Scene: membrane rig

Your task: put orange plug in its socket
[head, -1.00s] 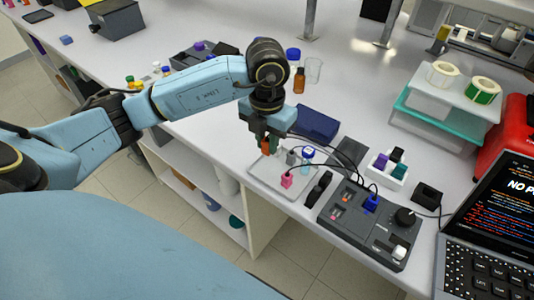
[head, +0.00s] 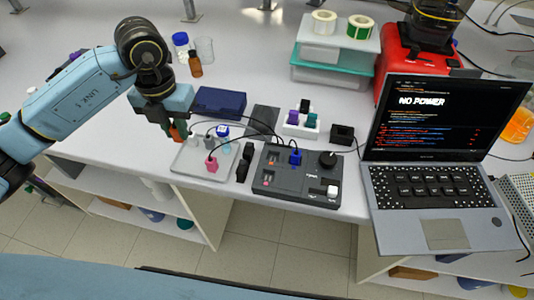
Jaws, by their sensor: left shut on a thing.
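My left gripper (head: 178,136) is shut on the orange plug (head: 177,131), at the back left corner of a shallow grey tray (head: 190,172). The fingers hide much of the plug, and I cannot tell whether it touches the tray. A pink plug (head: 211,163) and a grey plug (head: 209,142) are on the tray. The dark grey socket box (head: 305,186) stands to the right, with a blue plug (head: 295,158) in it. Small reddish-marked sockets show on its left side, too small to tell apart. My right gripper is not in view.
Black cables (head: 255,128) run between the tray and the box. Small black objects (head: 244,160) stand between them. A blue case (head: 220,102) lies behind the tray. A laptop (head: 440,130) reading "NO POWER" stands right. A brown bottle (head: 195,64) is at the back.

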